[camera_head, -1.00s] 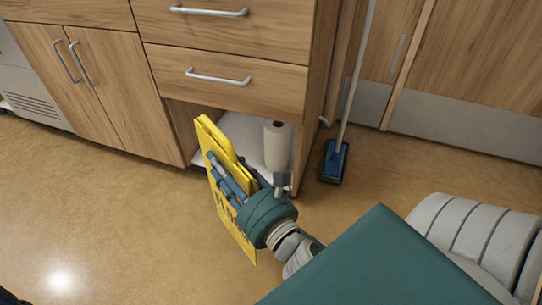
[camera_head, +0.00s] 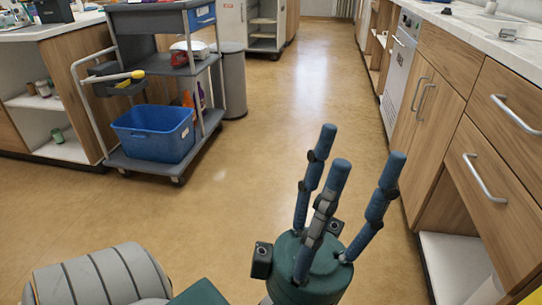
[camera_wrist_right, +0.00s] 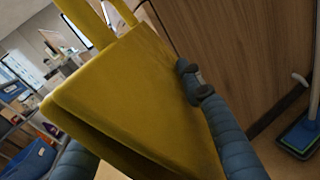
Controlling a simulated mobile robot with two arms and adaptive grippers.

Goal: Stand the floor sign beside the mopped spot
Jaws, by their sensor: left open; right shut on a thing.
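The yellow floor sign (camera_wrist_right: 130,95) fills the middle of the right wrist view, tilted, with its handle bars at the top. My right gripper (camera_wrist_right: 132,110) is shut on it, with blue fingers on either side. In the head view only a yellow corner of the sign (camera_head: 532,291) shows at the bottom right, and the right gripper is out of that view. My left gripper (camera_head: 345,160) is open and empty, fingers pointing up, above the floor. A faint pale patch (camera_head: 220,175) shows on the floor; I cannot tell if it is the mopped spot or a reflection.
A grey cart (camera_head: 150,166) with a blue bin (camera_head: 155,133) stands at the left, a grey waste bin (camera_head: 232,85) behind it. Wooden cabinets (camera_head: 490,150) line the right. A mop-like head (camera_wrist_right: 300,135) is at the right of the wrist view. The middle floor is clear.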

